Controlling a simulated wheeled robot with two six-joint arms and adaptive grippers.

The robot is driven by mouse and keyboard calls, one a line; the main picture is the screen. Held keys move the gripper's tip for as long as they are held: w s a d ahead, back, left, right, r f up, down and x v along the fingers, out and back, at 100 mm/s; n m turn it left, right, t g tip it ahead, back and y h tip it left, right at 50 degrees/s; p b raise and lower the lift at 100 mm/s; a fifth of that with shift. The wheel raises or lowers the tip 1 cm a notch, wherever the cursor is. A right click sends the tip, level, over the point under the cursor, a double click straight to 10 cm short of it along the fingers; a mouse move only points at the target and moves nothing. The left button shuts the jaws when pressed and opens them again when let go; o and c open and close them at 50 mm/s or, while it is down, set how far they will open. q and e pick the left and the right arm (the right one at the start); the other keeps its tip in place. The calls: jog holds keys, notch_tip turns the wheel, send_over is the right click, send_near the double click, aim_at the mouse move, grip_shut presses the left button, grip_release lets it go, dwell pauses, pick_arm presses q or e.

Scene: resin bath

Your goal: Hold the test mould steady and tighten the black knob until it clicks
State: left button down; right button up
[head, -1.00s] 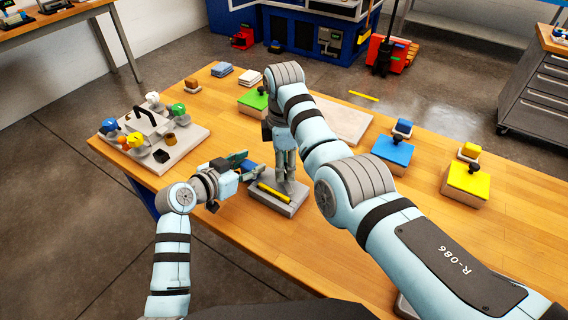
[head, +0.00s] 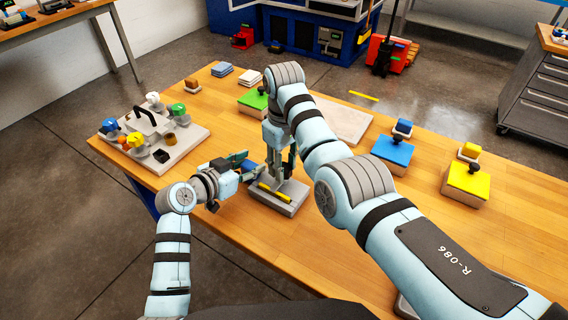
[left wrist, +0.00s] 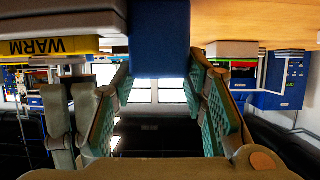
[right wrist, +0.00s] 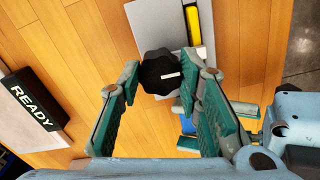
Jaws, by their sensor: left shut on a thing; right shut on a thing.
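The test mould is a blue block (left wrist: 159,40) between the fingers of my left gripper (left wrist: 160,75), which is shut on it. In the head view it shows as a small blue patch (head: 249,167) beside my right gripper (head: 282,178). The black knob (right wrist: 160,72) has a lobed rim and a white mark pointing right. It sits between the fingertips of my right gripper (right wrist: 160,88), which points down and is shut on it. The knob is over a grey base plate (head: 295,206) with a yellow bar (head: 275,193). In the head view the fingers hide the knob.
A grey tray (head: 187,150) with a black handle and several coloured pieces stands at the left. Green (head: 252,99), blue (head: 392,150) and yellow (head: 468,180) topped boxes stand behind and right. A black READY sign (right wrist: 33,105) lies near. Bare wood lies in front.

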jog(key=m, duration=0.5)
jog(key=shift+a+m, duration=0.15)
jog(key=shift+m, duration=0.25)
dwell(0.3)
jog(key=o, duration=1.1)
jog(key=shift+o, duration=0.2)
notch_tip(320, 180, up, 12)
